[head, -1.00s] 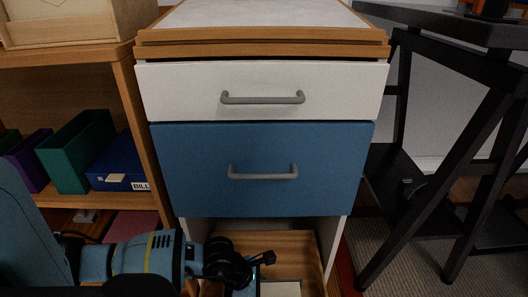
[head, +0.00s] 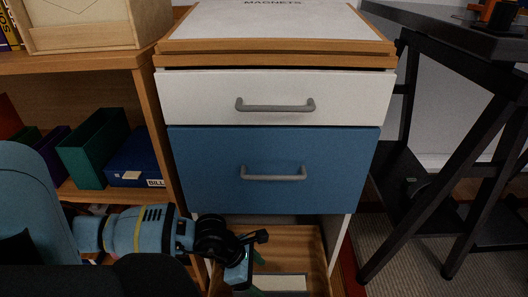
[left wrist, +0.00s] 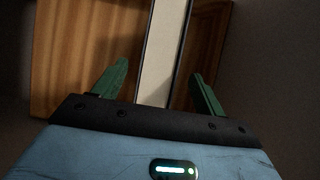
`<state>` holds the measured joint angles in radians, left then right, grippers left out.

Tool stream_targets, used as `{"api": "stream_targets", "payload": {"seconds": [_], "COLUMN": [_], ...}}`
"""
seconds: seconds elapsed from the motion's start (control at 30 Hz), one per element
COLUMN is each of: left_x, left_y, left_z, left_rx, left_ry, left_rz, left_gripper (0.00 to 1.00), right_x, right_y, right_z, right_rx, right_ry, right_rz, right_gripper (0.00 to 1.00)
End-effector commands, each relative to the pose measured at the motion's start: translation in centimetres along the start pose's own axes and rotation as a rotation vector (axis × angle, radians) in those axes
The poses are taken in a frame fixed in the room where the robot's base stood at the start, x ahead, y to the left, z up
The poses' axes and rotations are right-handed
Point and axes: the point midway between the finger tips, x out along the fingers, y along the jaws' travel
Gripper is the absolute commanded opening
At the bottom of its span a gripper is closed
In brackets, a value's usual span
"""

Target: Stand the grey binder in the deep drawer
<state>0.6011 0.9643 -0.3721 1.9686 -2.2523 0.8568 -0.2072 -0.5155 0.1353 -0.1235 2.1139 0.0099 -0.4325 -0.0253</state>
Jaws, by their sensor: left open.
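The deep drawer (head: 318,250), with wooden inner faces, stands open below the blue drawer front in the head view. A flat pale piece with dark edges, likely the grey binder (head: 280,283), shows inside it at the bottom edge of the picture. In the left wrist view it is a long pale strip with dark borders (left wrist: 155,62) against brown wood. My left gripper (head: 258,273) is over the drawer. Its green fingers (left wrist: 160,70) are open on either side of the strip, with visible gaps. The binder's lower part is hidden. My right gripper is not in view.
Above are the shut blue drawer (head: 273,187) and shut white drawer (head: 275,88), both with grey handles. A shelf (head: 90,62) at left holds a green box (head: 92,150) and a blue box (head: 137,160). A black trestle (head: 440,170) stands at right.

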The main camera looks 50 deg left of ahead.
Motion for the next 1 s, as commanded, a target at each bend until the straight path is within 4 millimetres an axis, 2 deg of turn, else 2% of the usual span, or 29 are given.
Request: {"api": "stream_targets", "payload": {"seconds": [0.03,0.1,0.3,0.77,0.87,1.0], "left_x": [-1.3,-2.4,-4.3,-4.7,-5.3,-7.6], "left_y": [0.0,0.0,0.0,-0.2,-1.5,-5.5], "left_z": [0.1,0.1,0.0,0.1,0.6,2.6], "left_rx": [0.002,0.002,0.001,-0.006,-0.050,-0.214], "left_ry": [0.000,-0.001,0.000,-0.004,-0.032,-0.125], "left_rz": [0.001,0.001,0.000,-0.006,-0.042,-0.159], "left_gripper": [0.72,0.72,0.72,0.72,0.72,0.72], "right_x": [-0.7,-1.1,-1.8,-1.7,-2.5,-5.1], "right_y": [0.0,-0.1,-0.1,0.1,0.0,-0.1], "right_z": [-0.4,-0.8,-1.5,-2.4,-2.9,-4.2], "right_rx": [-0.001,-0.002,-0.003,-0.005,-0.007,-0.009], "right_ry": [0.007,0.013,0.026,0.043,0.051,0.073], "right_rz": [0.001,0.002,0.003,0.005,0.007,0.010], "right_gripper": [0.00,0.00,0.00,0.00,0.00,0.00]}}
